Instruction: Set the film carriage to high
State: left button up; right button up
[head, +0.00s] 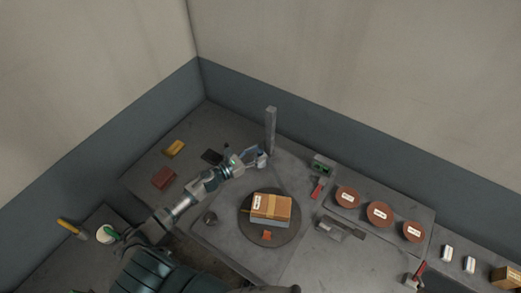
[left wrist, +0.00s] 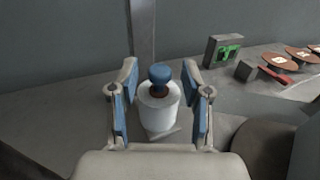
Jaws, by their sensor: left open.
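The film carriage shows in the left wrist view as a white roll (left wrist: 158,108) with a blue knob (left wrist: 160,73) on top, beside a grey upright post (left wrist: 142,30). In the head view the post (head: 271,130) stands behind the turntable (head: 270,241), and the carriage (head: 262,160) is small and partly hidden by the gripper. My left gripper (head: 255,155) is open at the carriage. In the left wrist view its blue-padded fingers (left wrist: 160,82) stand on either side of the knob and roll. I cannot tell whether they touch. My right gripper is not in view.
A taped carton (head: 270,207) sits on the turntable. A green-lit box (head: 321,165) and a red-handled tool (head: 317,187) lie right of the post. Several brown discs (head: 379,213) line the right bench.

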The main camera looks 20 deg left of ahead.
pick_arm(q)
jog(key=shift+x, duration=0.95)
jog(key=shift+w+f, duration=0.1)
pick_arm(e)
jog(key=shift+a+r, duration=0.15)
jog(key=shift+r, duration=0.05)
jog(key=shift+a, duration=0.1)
pick_arm(q)
grip_shut()
notch_tip(320, 180, up, 5)
jog(key=p, duration=0.3)
jog(key=shift+w, duration=0.1)
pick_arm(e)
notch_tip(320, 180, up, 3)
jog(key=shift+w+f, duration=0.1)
pick_arm(q)
jog(key=shift+a, duration=0.1)
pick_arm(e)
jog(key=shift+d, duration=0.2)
pick_arm(q)
grip_release()
jog(key=shift+f, duration=0.1)
